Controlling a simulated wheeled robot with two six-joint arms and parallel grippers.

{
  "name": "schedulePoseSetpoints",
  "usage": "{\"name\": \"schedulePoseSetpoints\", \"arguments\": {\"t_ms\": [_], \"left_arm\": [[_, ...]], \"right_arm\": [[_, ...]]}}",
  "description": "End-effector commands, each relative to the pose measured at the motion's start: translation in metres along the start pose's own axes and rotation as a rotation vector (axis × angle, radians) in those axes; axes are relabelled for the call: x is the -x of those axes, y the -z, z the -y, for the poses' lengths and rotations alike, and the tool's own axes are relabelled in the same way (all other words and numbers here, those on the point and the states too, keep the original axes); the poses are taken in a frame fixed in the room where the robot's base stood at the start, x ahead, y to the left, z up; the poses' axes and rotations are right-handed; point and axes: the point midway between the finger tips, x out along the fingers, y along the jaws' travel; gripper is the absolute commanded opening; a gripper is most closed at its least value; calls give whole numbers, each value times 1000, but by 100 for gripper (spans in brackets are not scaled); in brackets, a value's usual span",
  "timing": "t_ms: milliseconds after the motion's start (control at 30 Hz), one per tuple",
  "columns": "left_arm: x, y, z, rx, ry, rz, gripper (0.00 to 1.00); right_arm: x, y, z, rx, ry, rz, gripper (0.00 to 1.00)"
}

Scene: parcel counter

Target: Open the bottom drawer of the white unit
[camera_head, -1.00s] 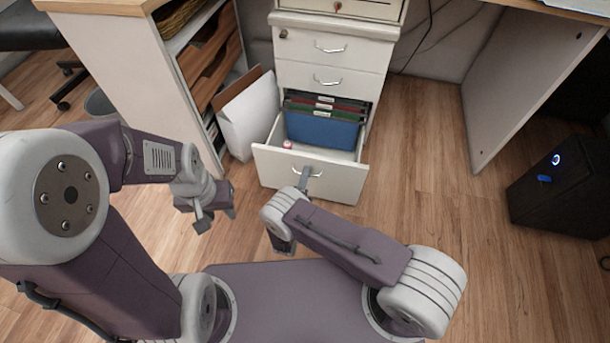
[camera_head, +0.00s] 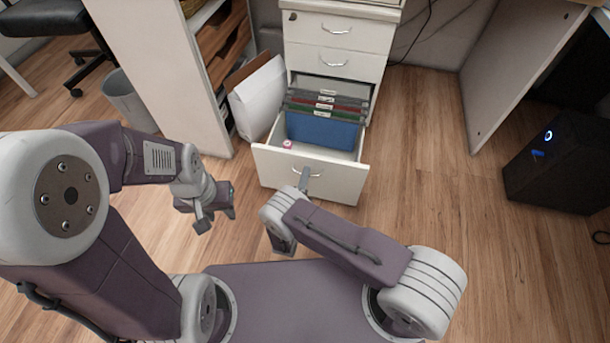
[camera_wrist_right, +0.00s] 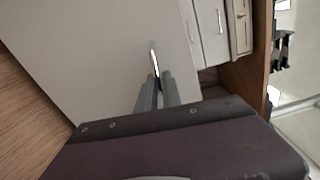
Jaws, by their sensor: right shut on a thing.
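The white drawer unit (camera_head: 334,33) stands at the top middle of the head view. Its bottom drawer (camera_head: 331,184) is pulled well out and shows hanging files (camera_head: 322,129) and a small pink item (camera_head: 287,144) inside. My right gripper (camera_head: 304,177) is at the drawer front, shut on the drawer's handle (camera_head: 315,173). In the right wrist view the two fingers (camera_wrist_right: 155,80) close around the handle (camera_wrist_right: 154,60) against the white front. My left gripper (camera_head: 222,207) hangs over the floor left of the drawer; its finger opening is not clear.
A white box file (camera_head: 258,98) and a shelf unit (camera_head: 165,75) stand close on the left. A black computer tower (camera_head: 565,163) stands at the right. The wooden floor (camera_head: 430,170) right of the drawer is clear.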

Motion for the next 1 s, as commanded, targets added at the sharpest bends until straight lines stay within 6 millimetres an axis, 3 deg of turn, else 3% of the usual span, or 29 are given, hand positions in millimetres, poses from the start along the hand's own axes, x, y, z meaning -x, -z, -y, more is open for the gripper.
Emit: {"name": "schedulePoseSetpoints", "arguments": {"t_ms": [333,400,433,767,1000], "left_arm": [[0,0,0,0,0,0,36],[0,0,0,0,0,0,36],[0,0,0,0,0,0,36],[2,0,0,0,0,0,36],[38,4,-1,0,0,0,36]], "right_arm": [[0,1,-1,0,-2,-3,0],[0,1,-1,0,-2,-2,26],[0,1,-1,0,-2,-2,31],[0,0,3,0,0,-1,31],[0,-5,46,0,1,-2,31]]}}
